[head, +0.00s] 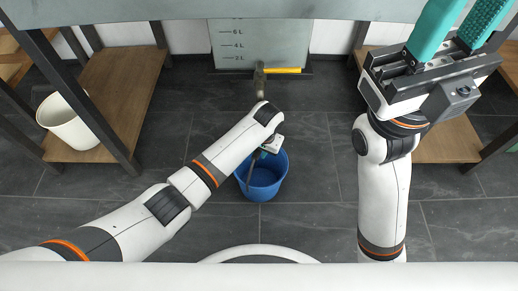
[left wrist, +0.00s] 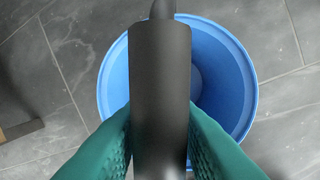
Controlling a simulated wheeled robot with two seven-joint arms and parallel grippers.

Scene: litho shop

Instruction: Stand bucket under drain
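The blue bucket (head: 267,186) is below the end of my left arm, nearer to me than the drain pipe (head: 260,82). I cannot tell whether it touches the floor. My left gripper (left wrist: 160,118) has its green fingers pressed on both sides of the dark handle grip (left wrist: 160,70) above the bucket, whose blue rim (left wrist: 250,88) shows behind. The drain, with a yellow lever (head: 284,70), comes down from a tank (head: 262,40) with litre marks. My right gripper (head: 461,24) is raised at the upper right, fingers apart, empty.
A white bin (head: 68,124) stands on the low wooden shelf (head: 118,90) at left. Another wooden shelf (head: 445,142) lies behind my right arm. Dark table legs (head: 88,110) flank the gap. The tiled floor (head: 310,120) between bucket and drain is clear.

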